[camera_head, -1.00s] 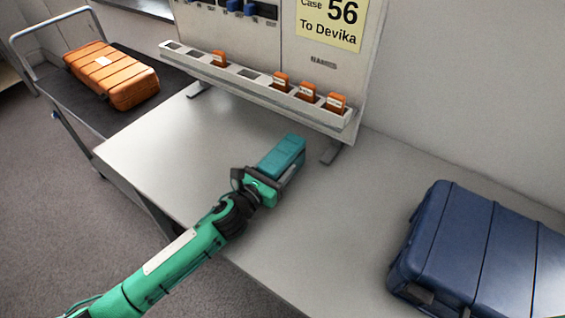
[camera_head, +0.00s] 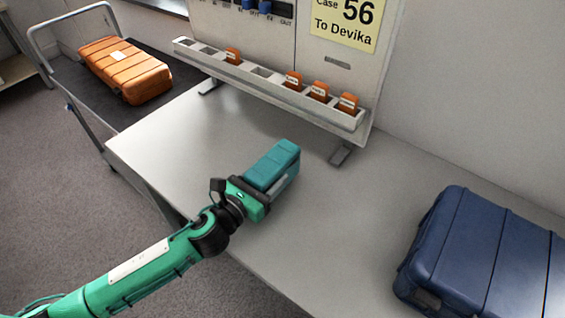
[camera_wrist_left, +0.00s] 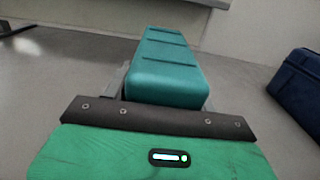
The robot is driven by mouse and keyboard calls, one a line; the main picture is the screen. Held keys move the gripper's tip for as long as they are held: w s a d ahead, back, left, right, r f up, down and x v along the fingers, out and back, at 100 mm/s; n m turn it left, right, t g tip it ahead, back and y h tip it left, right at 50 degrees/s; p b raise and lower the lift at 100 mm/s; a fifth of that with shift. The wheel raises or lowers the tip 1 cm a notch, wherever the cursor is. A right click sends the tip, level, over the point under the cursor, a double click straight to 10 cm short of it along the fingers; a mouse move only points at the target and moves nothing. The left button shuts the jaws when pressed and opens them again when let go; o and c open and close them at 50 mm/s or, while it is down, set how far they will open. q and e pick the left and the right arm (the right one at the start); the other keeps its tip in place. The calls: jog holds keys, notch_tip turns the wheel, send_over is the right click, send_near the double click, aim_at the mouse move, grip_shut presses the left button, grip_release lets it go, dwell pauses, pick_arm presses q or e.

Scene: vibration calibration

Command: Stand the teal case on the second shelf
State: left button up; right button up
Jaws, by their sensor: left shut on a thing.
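The teal case (camera_head: 271,163) is a small ribbed box above the grey table, at the end of my left arm in the head view. My left gripper (camera_head: 268,180) is shut on the teal case. The case also shows in the left wrist view (camera_wrist_left: 165,68), between the fingers of the left gripper (camera_wrist_left: 166,98) and pointing away from the wrist. I cannot tell how far it is above the table top. The second shelf is not in clear view. My right gripper is not in view.
The grey table (camera_head: 190,150) has free room around the case. A panel with a slotted rail (camera_head: 262,70) holding several orange tags stands at the back. A dark blue case (camera_head: 480,250) is at the right. An orange case (camera_head: 125,70) lies on a trolley (camera_head: 70,82) at the left.

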pick_arm(q)
jog(key=b+v, duration=0.1)
jog(key=v, duration=0.7)
jog(key=shift+s+a, duration=0.25)
jog(key=shift+s, duration=0.05)
jog(key=shift+s+a, duration=0.35)
jog(key=shift+s, duration=0.15)
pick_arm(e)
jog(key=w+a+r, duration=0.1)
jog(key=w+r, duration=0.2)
pick_arm(q)
notch_tip(320, 180, up, 10)
jog(key=p, duration=0.9)
jog(key=a+f+n+t+y, duration=0.3)
jog(key=a+n+y, duration=0.4)
jog(key=a+y, duration=0.3)
jog(key=shift+w+a+f+y, duration=0.25)
jog(key=shift+w+a+y, duration=0.05)
jog(key=shift+a, duration=0.05)
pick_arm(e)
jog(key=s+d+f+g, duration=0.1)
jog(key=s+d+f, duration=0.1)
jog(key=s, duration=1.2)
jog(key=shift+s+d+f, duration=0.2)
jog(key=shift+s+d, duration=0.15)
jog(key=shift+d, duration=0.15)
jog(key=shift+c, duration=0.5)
